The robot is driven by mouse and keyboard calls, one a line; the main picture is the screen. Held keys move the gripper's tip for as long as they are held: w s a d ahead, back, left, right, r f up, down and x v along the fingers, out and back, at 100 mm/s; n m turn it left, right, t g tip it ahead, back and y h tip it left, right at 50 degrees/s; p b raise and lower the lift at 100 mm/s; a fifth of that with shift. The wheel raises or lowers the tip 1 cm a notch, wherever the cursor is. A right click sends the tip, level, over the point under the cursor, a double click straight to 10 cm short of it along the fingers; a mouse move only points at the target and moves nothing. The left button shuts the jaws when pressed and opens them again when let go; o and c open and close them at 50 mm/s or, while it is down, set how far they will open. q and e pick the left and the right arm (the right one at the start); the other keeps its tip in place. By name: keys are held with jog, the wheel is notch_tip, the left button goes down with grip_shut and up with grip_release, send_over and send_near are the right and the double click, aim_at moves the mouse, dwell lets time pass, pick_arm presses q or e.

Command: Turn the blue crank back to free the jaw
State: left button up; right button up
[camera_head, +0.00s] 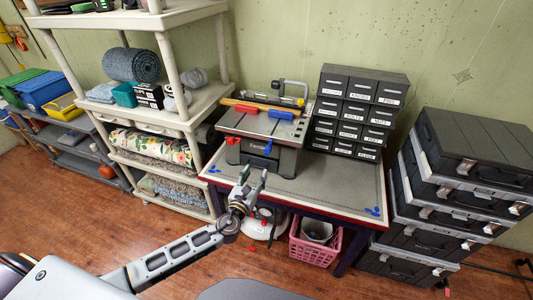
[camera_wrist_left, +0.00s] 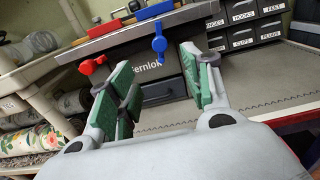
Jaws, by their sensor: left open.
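The blue crank (camera_head: 268,147) hangs on the front of a grey bench machine (camera_head: 270,128) with a dark base. In the left wrist view the blue crank (camera_wrist_left: 159,44) hangs nearly straight down below the machine's table edge. A red crank (camera_head: 233,140) is on the same front, to its left. Red (camera_head: 246,109) and blue (camera_head: 281,114) blocks sit on top; I cannot tell which is the jaw. My left gripper (camera_head: 253,178) is open and empty in front of the machine. In its wrist view the crank appears between the fingertips, with no visible contact.
The machine stands on a workbench (camera_head: 335,185) with a red edge. A dark drawer cabinet (camera_head: 355,112) is behind right. Stacked black cases (camera_head: 430,205) are on the right, cream shelves (camera_head: 165,125) on the left. A pink basket (camera_head: 313,250) is under the bench.

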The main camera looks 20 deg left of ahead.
pick_arm(q)
jog(key=shift+w, duration=0.15)
send_near(267, 152)
jog(key=shift+w+r+p, duration=0.15)
jog(key=shift+w+p, duration=0.3)
jog(key=shift+w, duration=1.65)
jog(key=shift+w+d, duration=0.15)
jog(key=shift+w, duration=2.55)
jog(key=c, duration=1)
jog(key=shift+c, duration=0.2)
jog(key=shift+n, duration=0.3)
